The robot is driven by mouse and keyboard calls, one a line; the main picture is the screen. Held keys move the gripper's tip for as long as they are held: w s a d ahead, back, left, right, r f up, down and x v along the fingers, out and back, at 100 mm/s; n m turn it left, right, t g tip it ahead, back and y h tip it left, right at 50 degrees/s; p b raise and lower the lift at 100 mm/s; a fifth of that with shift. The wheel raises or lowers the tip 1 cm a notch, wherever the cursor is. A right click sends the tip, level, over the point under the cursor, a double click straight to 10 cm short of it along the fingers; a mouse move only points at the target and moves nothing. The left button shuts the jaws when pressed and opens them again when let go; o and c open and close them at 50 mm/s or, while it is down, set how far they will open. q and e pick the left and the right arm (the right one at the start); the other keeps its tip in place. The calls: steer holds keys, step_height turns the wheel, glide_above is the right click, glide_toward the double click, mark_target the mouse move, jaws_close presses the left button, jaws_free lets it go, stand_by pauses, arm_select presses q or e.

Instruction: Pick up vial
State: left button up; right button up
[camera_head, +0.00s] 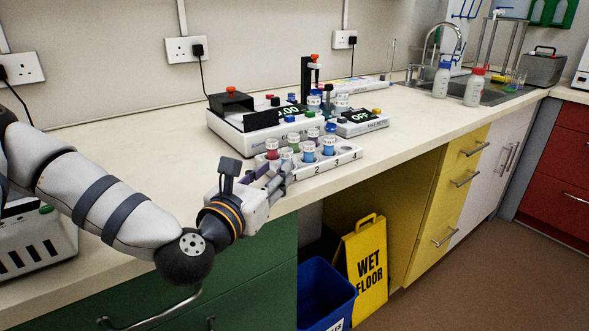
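My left gripper (275,178) is at the rack's left front end, close to the red- and green-capped vials, and hides that corner. Its fingers are small and overlap the rack, so I cannot tell their opening or any contact. My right gripper is not in view.
A white instrument (232,133) with a lit display stands behind the rack. A smaller device (362,123) reading OFF is to its right. Bottles (474,88) stand by the sink at the far right. The bench between is mostly clear.

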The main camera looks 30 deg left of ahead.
mark_target(284, 155)
arm_select(q)
steer(key=w, duration=0.2)
steer(key=w+r, duration=0.1)
steer(key=w, duration=0.1)
steer(key=w+a, duration=0.1)
steer(key=w, duration=0.1)
steer(key=shift+w+r, duration=0.15)
steer(key=shift+r, duration=0.1)
jaws_close()
